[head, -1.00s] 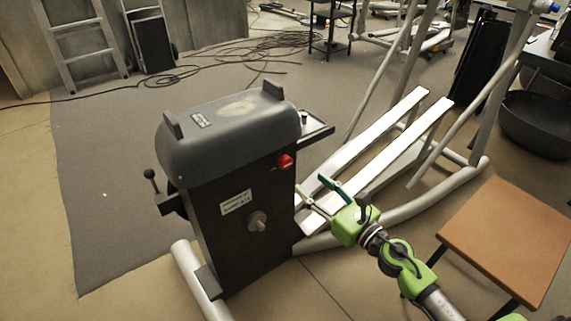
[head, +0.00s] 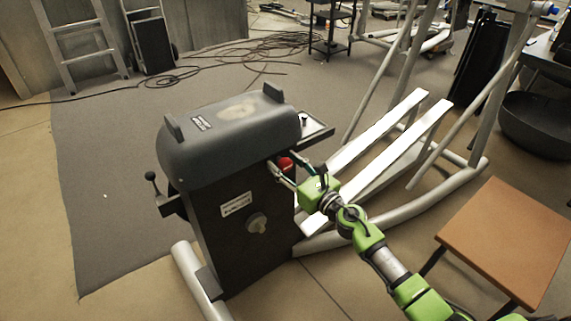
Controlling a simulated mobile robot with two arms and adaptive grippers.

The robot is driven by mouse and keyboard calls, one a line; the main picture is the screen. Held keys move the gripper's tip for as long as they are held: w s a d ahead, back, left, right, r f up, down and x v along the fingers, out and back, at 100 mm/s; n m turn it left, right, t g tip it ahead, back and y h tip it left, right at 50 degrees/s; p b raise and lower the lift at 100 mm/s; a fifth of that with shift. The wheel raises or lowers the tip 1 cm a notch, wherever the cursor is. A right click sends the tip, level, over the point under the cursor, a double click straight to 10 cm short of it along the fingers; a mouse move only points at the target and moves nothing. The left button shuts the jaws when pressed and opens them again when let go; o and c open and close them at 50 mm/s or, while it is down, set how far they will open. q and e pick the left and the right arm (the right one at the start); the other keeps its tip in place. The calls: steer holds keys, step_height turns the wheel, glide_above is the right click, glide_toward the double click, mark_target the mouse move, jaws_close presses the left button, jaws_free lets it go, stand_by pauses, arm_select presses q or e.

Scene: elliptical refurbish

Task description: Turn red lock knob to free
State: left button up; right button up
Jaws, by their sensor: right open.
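The red lock knob (head: 285,164) sits on the upper right of the dark machine housing (head: 222,215), just under its grey cover. My right gripper (head: 283,168) is open, its two fingers pointing at the housing on either side of the red knob in the picture. The fingers partly cover the knob's surroundings, and I cannot tell whether they touch it. The knob's turned position cannot be read. My left gripper is not in view.
A black-knobbed lever (head: 151,177) sticks out at the left. White foot rails (head: 385,130) run behind my right arm. A brown-topped stool (head: 508,238) stands at the right.

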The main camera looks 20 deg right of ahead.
steer(key=shift+c, duration=0.3)
steer(key=c, duration=1)
steer(key=shift+m, duration=0.4)
steer(key=shift+m+p, duration=0.3)
steer(key=shift+m, duration=1.1)
steer(key=m+p, duration=0.1)
steer(key=m, duration=0.2)
steer(key=shift+d+m, duration=0.15)
steer(key=shift+m, duration=0.15)
steer(key=m+p, duration=0.2)
steer(key=m, duration=0.6)
steer(key=shift+w+d+f+m+p, duration=0.1)
steer(key=shift+m+p, duration=0.2)
steer(key=shift+p, duration=0.1)
arm_select(q)
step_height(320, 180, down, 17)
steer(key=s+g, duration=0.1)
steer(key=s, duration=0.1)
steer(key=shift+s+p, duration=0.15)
steer(key=shift+p, duration=0.2)
arm_select(e)
steer(key=shift+f+m, duration=0.1)
steer(key=shift+m, duration=1.1)
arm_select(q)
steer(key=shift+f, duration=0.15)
